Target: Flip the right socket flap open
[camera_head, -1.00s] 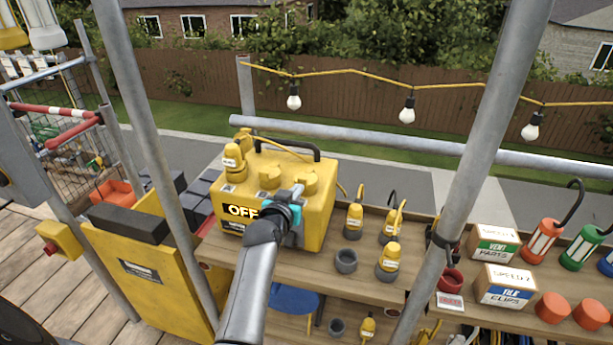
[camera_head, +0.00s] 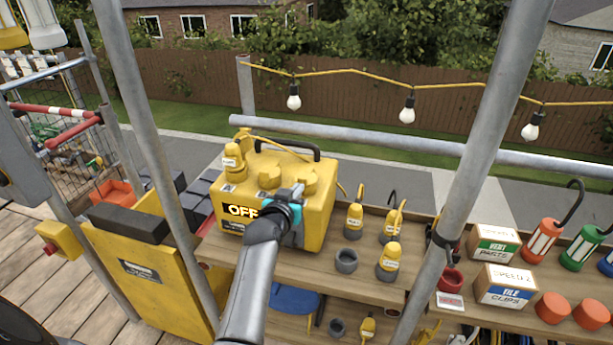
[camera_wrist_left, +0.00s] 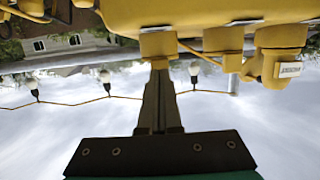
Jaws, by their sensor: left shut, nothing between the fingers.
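The yellow power box (camera_head: 318,222) with an "OFF" sign stands on the wooden shelf. Its top carries a left socket with a yellow plug (camera_head: 233,157), a middle socket flap (camera_head: 270,174) and the right socket flap (camera_head: 311,176). My left gripper (camera_head: 298,188) is shut and empty at the front of the right flap. In the left wrist view, which looks upside down, the fingers (camera_wrist_left: 160,68) end at the right flap (camera_wrist_left: 158,43); I cannot tell whether they touch. The flap looks closed. My right gripper is not in view.
Yellow plugs (camera_head: 390,260) and grey cups (camera_head: 347,261) stand on the shelf right of the box. A slanted scaffold pole (camera_head: 470,160) crosses farther right, near two cartons (camera_head: 505,285). Another pole (camera_head: 165,180) stands left. A horizontal rail (camera_head: 400,143) runs behind.

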